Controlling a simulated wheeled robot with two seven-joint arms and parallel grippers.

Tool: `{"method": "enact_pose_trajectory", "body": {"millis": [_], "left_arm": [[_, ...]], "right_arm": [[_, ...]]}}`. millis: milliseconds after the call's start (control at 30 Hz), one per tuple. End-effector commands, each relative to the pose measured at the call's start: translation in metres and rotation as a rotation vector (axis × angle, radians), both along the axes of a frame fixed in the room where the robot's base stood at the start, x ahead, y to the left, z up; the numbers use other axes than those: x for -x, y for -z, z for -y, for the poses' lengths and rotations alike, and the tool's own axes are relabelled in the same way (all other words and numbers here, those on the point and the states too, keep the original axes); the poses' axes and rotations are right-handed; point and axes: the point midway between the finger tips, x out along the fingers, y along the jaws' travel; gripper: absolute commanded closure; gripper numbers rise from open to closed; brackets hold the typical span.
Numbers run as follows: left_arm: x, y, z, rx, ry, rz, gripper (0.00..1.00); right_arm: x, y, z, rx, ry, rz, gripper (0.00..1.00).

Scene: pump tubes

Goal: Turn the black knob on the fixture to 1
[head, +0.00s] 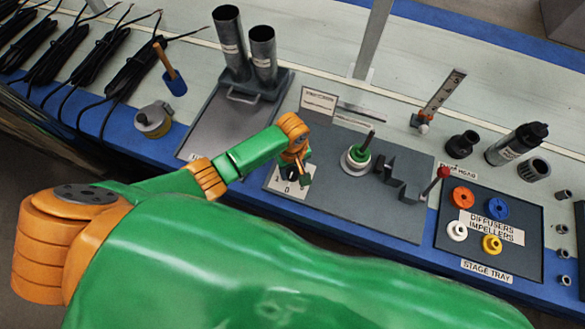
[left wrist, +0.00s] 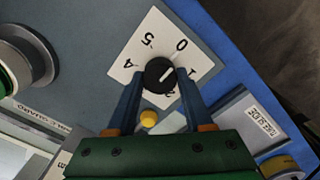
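The black knob (left wrist: 159,72) sits on a white dial plate (left wrist: 135,57) with printed marks, among them 0 and 5. In the head view the left gripper (head: 293,170) reaches down over the dial plate (head: 284,189) and mostly hides the knob. My right gripper is not in view.
The grey fixture plate (head: 400,215) carries a round holder with a green part (head: 359,158) and a dark notched block (head: 399,178). The stage tray (head: 450,233) stands right. Two dark tubes (head: 264,55) stand behind left.

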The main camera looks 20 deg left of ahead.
Motion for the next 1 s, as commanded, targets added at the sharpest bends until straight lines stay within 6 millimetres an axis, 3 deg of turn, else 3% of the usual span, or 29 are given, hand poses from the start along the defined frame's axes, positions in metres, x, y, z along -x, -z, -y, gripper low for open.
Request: {"method": "enact_pose_trajectory", "body": {"millis": [33, 100, 467, 1000], "left_arm": [[0.000, 0.000, 0.000, -0.001, 0.000, -0.001, 0.86], [0.000, 0.000, 0.000, -0.001, 0.000, -0.001, 1.00], [0.001, -0.001, 0.000, -0.001, 0.074, -0.004, 1.00], [0.001, -0.001, 0.000, 0.001, 0.542, -0.004, 1.00]], "right_arm": [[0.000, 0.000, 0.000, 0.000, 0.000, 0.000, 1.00], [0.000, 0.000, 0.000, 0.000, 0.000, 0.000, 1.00], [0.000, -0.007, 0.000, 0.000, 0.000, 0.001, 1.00], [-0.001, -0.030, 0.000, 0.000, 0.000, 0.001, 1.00]]}}
